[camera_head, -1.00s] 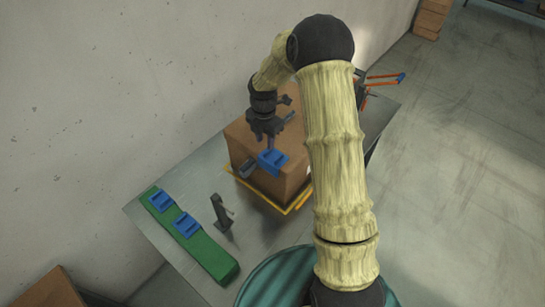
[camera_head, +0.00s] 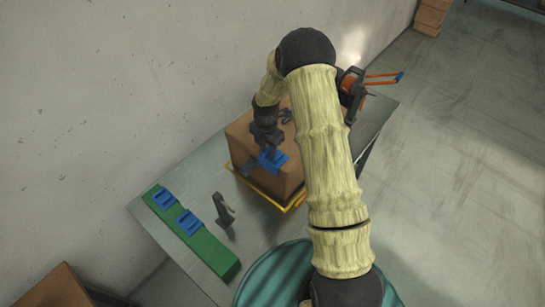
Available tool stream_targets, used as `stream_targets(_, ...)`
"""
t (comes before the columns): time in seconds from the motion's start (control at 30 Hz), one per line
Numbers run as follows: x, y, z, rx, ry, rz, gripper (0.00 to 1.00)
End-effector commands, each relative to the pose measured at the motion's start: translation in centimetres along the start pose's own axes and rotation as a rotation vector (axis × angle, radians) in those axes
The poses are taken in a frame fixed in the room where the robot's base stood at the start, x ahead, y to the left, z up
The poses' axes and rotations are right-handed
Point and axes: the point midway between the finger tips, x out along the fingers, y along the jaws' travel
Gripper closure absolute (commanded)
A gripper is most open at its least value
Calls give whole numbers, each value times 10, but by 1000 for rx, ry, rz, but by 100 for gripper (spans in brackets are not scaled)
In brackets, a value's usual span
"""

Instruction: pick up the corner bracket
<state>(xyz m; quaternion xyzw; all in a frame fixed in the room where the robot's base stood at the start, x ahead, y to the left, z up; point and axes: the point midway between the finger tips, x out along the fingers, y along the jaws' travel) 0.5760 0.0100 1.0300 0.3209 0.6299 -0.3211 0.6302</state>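A blue bracket-like part (camera_head: 273,161) lies on top of the brown cardboard box (camera_head: 285,183), towards its front side. It looks like the corner bracket, though its shape is small and partly covered. My gripper (camera_head: 269,149) points down at it from above, and its fingers overlap the blue part in the picture. Whether the fingers touch it or are closed on it is too small and dark to tell.
A green strip (camera_head: 216,254) on the grey table (camera_head: 152,222) carries two blue parts (camera_head: 187,222). A dark upright tool (camera_head: 222,210) stands between strip and box. An orange-handled tool (camera_head: 362,84) sits at the back right.

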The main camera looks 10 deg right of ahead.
Motion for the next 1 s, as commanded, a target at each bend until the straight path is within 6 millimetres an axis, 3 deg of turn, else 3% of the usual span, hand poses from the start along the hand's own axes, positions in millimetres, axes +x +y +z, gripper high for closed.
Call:
stream_targets(0.27, 0, 0, 0, 0, 0, 0, 69)
stream_targets(0.43, 0, 0, 0, 0, 0, 0, 100)
stream_targets(0.8, -2, 0, 0, 0, 0, 1, 100)
stream_targets(1.0, -17, 1, 0, 0, -1, 4, 100)
